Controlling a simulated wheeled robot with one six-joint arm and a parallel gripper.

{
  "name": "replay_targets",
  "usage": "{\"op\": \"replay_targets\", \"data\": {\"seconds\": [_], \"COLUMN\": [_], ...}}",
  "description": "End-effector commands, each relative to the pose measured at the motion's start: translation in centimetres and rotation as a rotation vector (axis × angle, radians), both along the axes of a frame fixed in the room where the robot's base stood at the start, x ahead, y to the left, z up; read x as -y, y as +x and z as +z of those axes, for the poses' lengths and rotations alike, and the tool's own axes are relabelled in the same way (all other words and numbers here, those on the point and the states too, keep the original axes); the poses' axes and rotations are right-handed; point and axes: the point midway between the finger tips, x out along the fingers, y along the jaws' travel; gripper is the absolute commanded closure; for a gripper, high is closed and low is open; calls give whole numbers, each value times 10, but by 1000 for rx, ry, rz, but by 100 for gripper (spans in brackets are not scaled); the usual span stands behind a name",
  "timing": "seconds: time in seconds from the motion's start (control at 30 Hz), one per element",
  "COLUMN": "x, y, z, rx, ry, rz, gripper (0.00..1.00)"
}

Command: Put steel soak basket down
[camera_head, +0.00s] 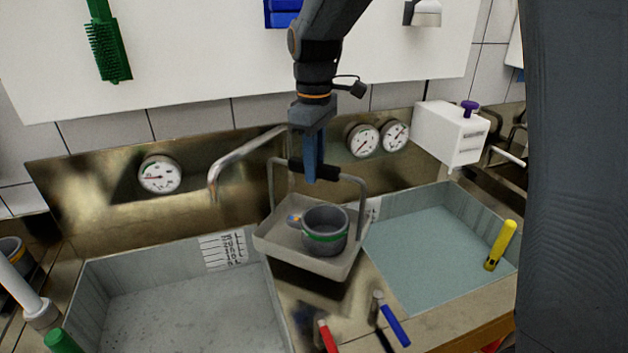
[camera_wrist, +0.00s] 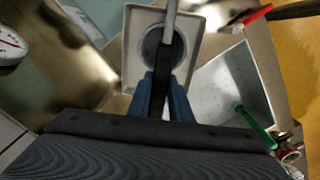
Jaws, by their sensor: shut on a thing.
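The steel soak basket (camera_head: 290,249) is a shallow grey tray with a tall hoop handle. My gripper (camera_head: 313,172) is shut on the dark grip at the top of that handle. The basket hangs over the strip between the two sinks, and looks roughly level. A grey mould with a green band (camera_head: 325,230) stands inside it, with a small blue and orange tag at its left. In the wrist view the basket (camera_wrist: 133,72) lies below my blue fingers (camera_wrist: 165,105), and the handle bar crosses over the mould. Whether its underside touches anything is hard to tell.
The left sink (camera_head: 180,312) looks empty with a speckled floor. The right sink (camera_head: 430,240) holds bluish liquid, with a yellow-handled tool (camera_head: 501,245) at its right. Red (camera_head: 326,336) and blue (camera_head: 393,320) handles lie in front. A bent tap (camera_head: 240,160) stands behind.

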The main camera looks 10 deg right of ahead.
Motion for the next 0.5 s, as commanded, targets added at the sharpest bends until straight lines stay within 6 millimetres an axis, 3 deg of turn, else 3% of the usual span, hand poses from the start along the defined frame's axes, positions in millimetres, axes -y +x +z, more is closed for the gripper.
{"op": "replay_targets", "data": {"seconds": [0.27,0.5], "x": [-1,-1], "y": [-1,0], "z": [-32,-36], "rx": [-1,1], "ry": [0,0], "rz": [2,2], "gripper": [100,100]}}
